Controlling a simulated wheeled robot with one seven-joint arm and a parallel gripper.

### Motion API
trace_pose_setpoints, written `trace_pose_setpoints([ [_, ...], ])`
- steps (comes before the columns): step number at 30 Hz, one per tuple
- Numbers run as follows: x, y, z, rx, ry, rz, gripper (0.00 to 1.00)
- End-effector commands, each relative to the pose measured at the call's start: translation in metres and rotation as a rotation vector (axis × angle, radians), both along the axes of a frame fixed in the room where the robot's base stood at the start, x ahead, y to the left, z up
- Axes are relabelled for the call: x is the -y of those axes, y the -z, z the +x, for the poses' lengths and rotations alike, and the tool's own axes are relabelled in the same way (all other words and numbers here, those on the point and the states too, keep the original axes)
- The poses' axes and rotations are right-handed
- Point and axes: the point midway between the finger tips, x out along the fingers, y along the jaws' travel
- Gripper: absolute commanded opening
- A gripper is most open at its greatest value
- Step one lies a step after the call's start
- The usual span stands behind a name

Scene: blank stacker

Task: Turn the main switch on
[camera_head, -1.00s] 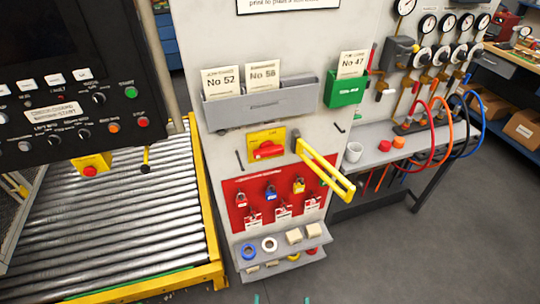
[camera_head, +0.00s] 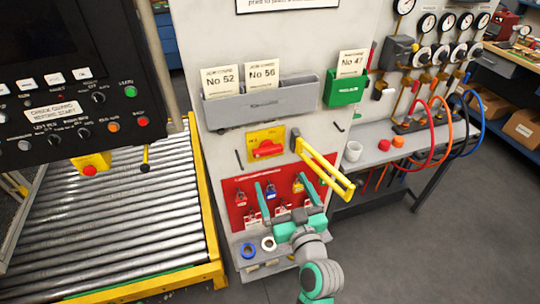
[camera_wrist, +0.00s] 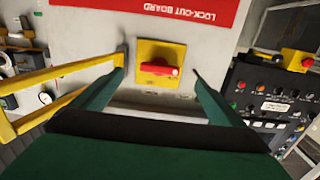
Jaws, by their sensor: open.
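The main switch is a red rotary handle (camera_head: 267,149) on a yellow plate (camera_head: 254,140), mounted on the grey panel above the red lock-out board (camera_head: 232,185). Its handle lies roughly horizontal. The switch also shows in the wrist view (camera_wrist: 157,69), between and beyond my fingertips. My gripper (camera_head: 285,187) is open and empty, with its green fingers in front of the lock-out board, below the switch. In the wrist view my fingers (camera_wrist: 160,72) spread to either side of the yellow plate. I cannot tell how far they are from the panel.
A yellow bar (camera_head: 325,167) sticks out from the panel right of the switch, close to my right finger in the head view. Padlocks hang on the red board. A grey card holder (camera_head: 262,106) is above. A black control panel (camera_head: 75,80) stands left.

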Motion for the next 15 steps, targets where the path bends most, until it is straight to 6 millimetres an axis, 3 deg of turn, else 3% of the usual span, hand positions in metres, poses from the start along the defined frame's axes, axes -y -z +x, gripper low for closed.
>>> trace_pose_setpoints([
  [3, -0.001, -0.012, 0.006, 0.015, -0.021, -0.008, 0.93],
  [8, -0.004, -0.015, 0.016, 0.018, -0.028, -0.010, 0.93],
  [15, -0.017, -0.015, 0.052, 0.019, -0.029, -0.011, 0.93],
])
